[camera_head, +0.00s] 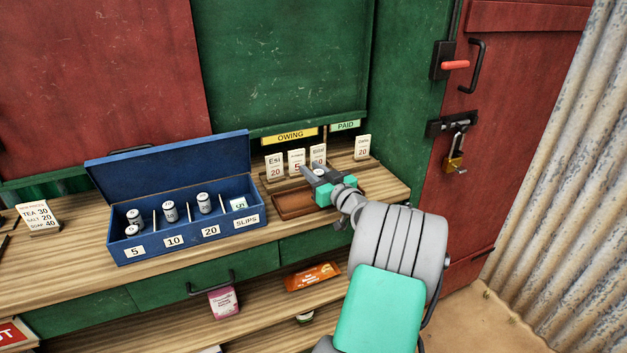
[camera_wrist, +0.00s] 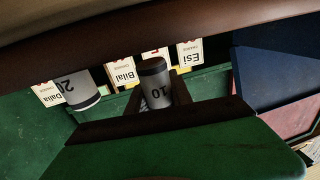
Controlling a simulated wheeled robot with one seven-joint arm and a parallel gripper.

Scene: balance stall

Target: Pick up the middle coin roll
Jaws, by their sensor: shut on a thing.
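My gripper (camera_head: 316,174) is over the brown tray (camera_head: 290,206) on the counter, in front of the name cards. It is shut on a grey coin roll marked 10, seen between the fingers in the wrist view (camera_wrist: 157,88). In the head view only a small pale part of this roll shows at the jaws. Another grey roll, marked 20 (camera_wrist: 77,91), is to its left in the wrist view; my gripper seems to hide it in the head view. I cannot tell whether the held roll touches the tray.
An open blue box (camera_head: 190,234) with compartments marked 5, 10, 20 and SLIPS stands left of the tray, holding several rolls. Name cards (camera_head: 275,166) stand behind the tray. The red door (camera_head: 470,130) with a padlock is to the right.

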